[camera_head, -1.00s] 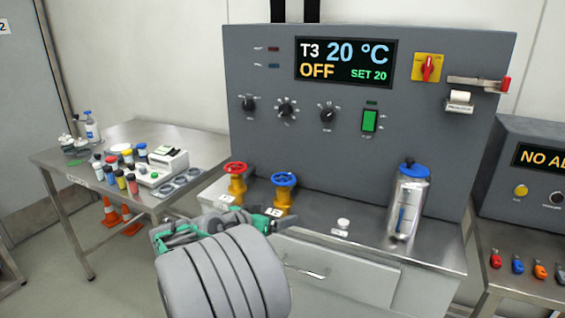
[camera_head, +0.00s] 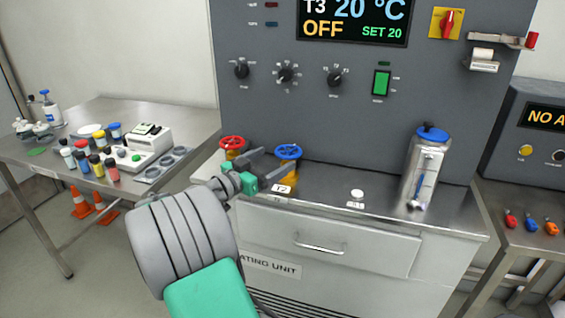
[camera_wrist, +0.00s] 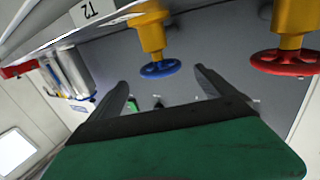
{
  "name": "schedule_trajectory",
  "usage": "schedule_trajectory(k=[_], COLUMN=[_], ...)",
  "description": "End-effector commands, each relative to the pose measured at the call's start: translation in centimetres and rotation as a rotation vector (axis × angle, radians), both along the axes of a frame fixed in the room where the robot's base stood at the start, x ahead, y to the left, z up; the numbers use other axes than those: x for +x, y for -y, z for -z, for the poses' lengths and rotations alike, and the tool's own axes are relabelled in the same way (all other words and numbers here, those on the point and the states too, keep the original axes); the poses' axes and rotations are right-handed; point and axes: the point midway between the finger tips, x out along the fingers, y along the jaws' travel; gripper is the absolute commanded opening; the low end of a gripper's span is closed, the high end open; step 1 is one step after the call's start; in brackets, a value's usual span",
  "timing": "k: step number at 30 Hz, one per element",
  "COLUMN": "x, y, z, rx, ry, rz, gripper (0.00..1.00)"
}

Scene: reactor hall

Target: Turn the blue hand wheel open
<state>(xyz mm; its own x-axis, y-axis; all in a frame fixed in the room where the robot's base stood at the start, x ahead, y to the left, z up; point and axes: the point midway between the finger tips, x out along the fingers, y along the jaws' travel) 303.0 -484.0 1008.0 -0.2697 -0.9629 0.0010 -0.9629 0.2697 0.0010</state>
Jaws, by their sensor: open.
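The blue hand wheel (camera_head: 288,151) sits on a yellow valve body on the steel bench, beside the label T2 (camera_head: 282,188). The red hand wheel (camera_head: 232,143) is on another yellow valve to its left. My gripper (camera_head: 268,161) is open and empty, its fingers pointing at the blue wheel's valve from the front left. In the wrist view the blue wheel (camera_wrist: 160,69) shows beyond and between the two open fingers (camera_wrist: 160,85), seemingly not touching them. The red wheel (camera_wrist: 285,62) is off to the right there.
A steel canister (camera_head: 424,170) with a blue lid stands on the bench at right. A small white-topped item (camera_head: 357,194) sits between it and the valves. The grey control panel (camera_head: 315,110) rises behind. A side table (camera_head: 105,110) with bottles is at left.

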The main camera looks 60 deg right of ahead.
Motion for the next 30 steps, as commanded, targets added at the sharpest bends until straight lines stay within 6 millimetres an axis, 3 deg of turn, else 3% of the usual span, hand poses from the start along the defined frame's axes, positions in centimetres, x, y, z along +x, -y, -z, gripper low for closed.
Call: schedule_trajectory(k=[1,5,16,25,30], x=[0.0,-0.4,-2.1,-2.2,-2.2], y=[0.0,1.1,7.1,7.6,7.6], z=[0.7,0.5,0.4,0.5,0.5], rx=[0.000,0.001,0.001,0.001,0.001], ry=[0.001,0.000,0.001,0.000,0.000], rz=[0.000,0.003,0.002,0.001,0.001], gripper=[0.94,0.94,0.94,0.94,0.80])
